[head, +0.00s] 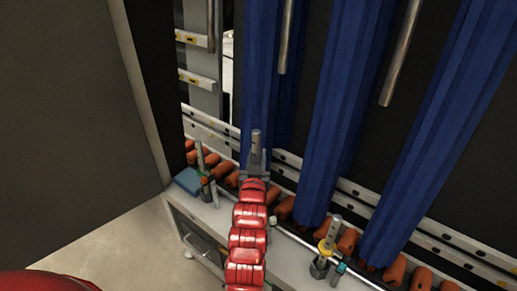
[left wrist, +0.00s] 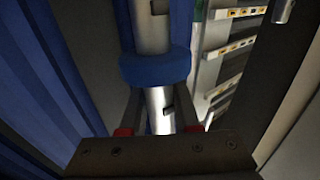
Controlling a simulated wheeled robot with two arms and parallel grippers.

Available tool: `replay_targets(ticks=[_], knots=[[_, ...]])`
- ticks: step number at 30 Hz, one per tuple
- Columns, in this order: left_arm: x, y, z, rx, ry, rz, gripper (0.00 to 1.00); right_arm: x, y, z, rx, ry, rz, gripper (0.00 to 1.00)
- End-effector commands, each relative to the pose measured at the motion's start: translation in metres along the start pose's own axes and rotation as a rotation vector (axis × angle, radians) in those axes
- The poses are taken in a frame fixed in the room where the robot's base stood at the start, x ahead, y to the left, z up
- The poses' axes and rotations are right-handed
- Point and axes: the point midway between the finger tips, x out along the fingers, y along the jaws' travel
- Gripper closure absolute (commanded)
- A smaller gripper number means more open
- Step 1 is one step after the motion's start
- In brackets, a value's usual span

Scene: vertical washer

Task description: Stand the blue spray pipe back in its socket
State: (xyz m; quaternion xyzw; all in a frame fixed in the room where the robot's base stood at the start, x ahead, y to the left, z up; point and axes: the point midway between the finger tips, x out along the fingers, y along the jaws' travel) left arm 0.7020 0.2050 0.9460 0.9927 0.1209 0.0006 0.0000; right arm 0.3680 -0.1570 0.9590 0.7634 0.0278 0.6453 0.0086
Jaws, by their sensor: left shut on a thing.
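The blue spray pipe is a silver tube (head: 256,142) with a blue collar (left wrist: 156,68) and dark slots, seen close up in the left wrist view. My left gripper (left wrist: 160,120) is shut on its bare silver part beside the collar. In the head view my left gripper (head: 256,170) is at the far end of the red arm, and the tube sticks up roughly upright above it. The collar and the lower end of the pipe are hidden there. The socket cannot be made out clearly; a small pale fitting (head: 273,222) shows on the rail just right of my arm. My right gripper is not in view.
Similar pipes stand on the rail, one with an orange-red collar (head: 204,180) at left and one with a yellow collar (head: 325,246) at right. Blue hanging panels (head: 345,110) and orange rollers (head: 285,207) are close behind. A metal bench (head: 200,222) is below.

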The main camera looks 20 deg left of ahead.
Motion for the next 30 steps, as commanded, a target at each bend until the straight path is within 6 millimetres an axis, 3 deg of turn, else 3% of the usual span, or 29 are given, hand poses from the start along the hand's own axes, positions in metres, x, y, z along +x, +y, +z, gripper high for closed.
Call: replay_targets(ticks=[11, 30], knots=[[0.0, 0.0, 0.018, 0.0, -0.002, 0.001, 1.0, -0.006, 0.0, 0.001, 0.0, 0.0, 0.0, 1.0], [-0.001, 0.0, 0.074, -0.001, -0.001, 0.001, 1.0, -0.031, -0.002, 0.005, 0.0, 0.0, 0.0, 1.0]])
